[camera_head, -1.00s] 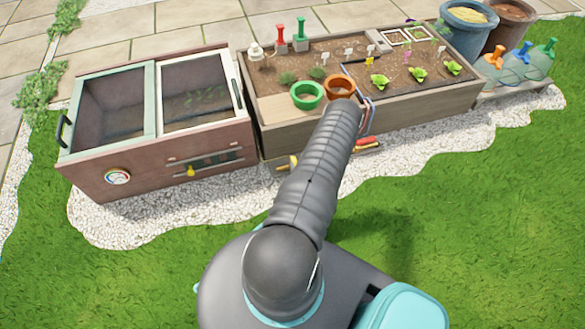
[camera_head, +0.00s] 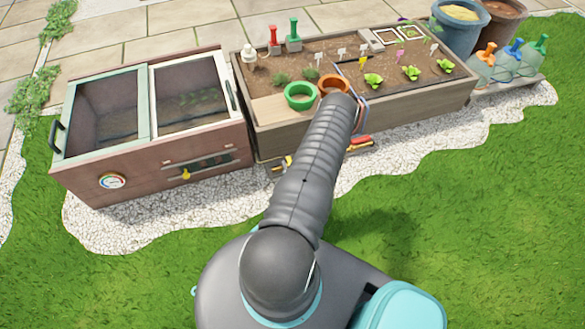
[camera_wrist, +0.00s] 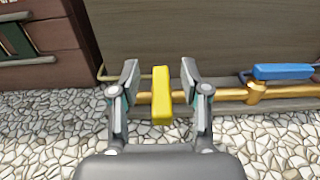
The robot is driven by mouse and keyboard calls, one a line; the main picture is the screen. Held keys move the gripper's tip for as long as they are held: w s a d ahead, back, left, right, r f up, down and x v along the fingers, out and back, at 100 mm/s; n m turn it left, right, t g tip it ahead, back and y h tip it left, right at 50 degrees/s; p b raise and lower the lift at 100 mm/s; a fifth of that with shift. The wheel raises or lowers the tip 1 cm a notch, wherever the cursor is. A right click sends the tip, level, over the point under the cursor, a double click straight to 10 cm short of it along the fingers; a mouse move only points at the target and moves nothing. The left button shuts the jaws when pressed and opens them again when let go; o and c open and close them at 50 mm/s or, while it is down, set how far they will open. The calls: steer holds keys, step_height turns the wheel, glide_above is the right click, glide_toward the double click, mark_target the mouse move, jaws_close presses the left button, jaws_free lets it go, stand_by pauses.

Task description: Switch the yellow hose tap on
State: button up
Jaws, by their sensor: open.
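The yellow hose tap (camera_wrist: 160,95) shows as a flat yellow handle in the wrist view, upright in the picture and crossing a brass pipe (camera_wrist: 225,95). My gripper (camera_wrist: 161,80) is open, with one finger to the left and one to the right of the handle. Gaps show on both sides, so neither finger appears to touch it. In the head view my arm hides the gripper; a small yellow piece (camera_head: 288,160) shows beside the arm at the planter's base, perhaps this tap.
A blue tap handle (camera_wrist: 283,71) lies along the pipe to the right. The wooden planter wall (camera_wrist: 220,35) rises behind the pipe, with white gravel (camera_wrist: 50,130) below. A cold frame (camera_head: 130,175) stands left of the planter (camera_head: 420,108). Open grass (camera_head: 470,220) lies right.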

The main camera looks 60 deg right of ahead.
step_height(320, 180, up, 8)
steer(key=shift+r, duration=0.1)
stand_by(0.8)
